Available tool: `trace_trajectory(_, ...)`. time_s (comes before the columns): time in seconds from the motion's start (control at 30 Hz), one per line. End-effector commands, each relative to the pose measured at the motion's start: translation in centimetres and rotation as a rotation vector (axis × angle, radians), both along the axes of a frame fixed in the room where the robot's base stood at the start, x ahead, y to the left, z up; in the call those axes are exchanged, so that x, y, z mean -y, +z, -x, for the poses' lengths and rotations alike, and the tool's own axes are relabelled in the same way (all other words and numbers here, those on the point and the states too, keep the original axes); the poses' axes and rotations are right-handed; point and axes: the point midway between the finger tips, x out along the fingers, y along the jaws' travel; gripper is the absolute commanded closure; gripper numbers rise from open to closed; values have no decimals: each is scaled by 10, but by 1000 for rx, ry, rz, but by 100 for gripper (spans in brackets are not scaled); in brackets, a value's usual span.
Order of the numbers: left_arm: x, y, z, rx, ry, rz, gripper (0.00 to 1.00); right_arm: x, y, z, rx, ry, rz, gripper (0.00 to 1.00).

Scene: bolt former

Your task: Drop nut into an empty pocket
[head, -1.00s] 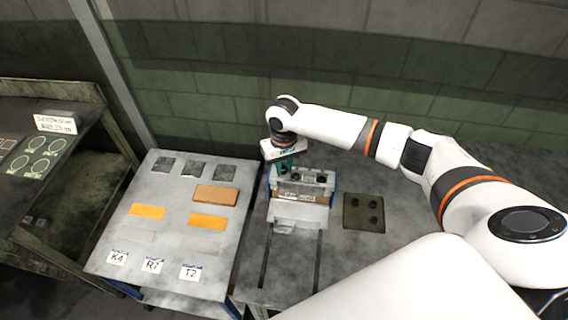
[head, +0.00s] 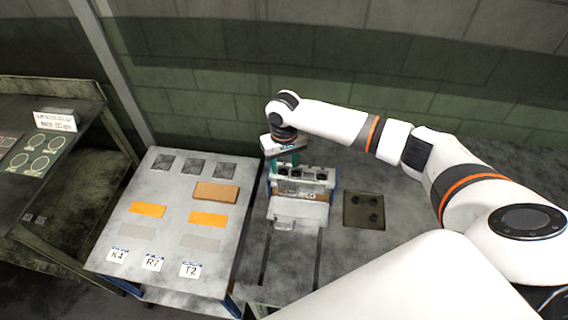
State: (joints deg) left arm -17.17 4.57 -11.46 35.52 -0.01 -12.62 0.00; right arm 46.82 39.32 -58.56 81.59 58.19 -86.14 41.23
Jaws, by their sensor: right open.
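A grey metal block with blue sides (head: 299,205) stands on the machine table, with a row of dark round spots (head: 309,173) along its upper back part. I cannot tell which spots are nuts and which are empty pockets. My right gripper (head: 285,160) has teal fingers and hangs just above the left end of that row. It is open, and I see no nut between its fingers. A dark olive plate (head: 351,222) to the right of the block carries several dark round pieces (head: 373,201), too small to identify. My left gripper is out of view.
A tilted grey board (head: 120,210) at left bears grey, orange and tan plates (head: 216,190) and labels K4, R7 and T2. A dark bench (head: 85,115) stands farther left. A green block wall is behind. My right arm spans the space above the table's right side.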

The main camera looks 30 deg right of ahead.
Motion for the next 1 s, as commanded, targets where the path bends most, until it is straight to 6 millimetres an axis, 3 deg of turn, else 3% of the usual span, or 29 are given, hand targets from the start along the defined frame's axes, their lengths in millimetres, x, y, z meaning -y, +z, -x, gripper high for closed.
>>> trace_trajectory(0.5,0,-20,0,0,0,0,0,0,97,0,3,2,0,54)
trace_trajectory(0.7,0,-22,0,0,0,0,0,0,110,0,1,1,0,54)
trace_trajectory(1.0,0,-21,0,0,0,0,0,0,110,0,1,1,0,54)
